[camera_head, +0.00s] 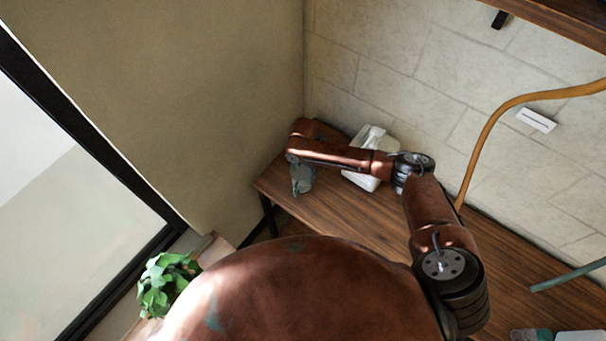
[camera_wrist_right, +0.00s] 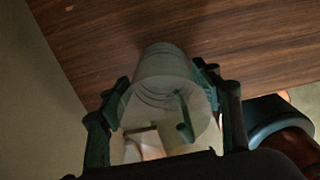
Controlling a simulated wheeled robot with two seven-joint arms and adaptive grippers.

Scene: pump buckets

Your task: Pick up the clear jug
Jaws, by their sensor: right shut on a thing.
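The clear jug (camera_wrist_right: 163,66) is a see-through, ribbed, round vessel between the two fingers in the right wrist view. In the head view, the clear jug (camera_head: 307,178) shows partly below the end of my right arm, near the left end of the wooden desk. My right gripper (camera_wrist_right: 161,88) is shut on the jug, with one dark green finger on each side of it. In the head view my own arm hides much of the gripper. I cannot tell whether the jug touches the desk. My left gripper is not in view.
A white box-like object (camera_head: 372,138) stands on the desk (camera_head: 350,215), close behind my right forearm. A tan wall and a stone-block wall meet behind the desk. A green plant (camera_head: 166,283) stands at lower left. A curved orange-brown tube (camera_head: 487,130) rises at right.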

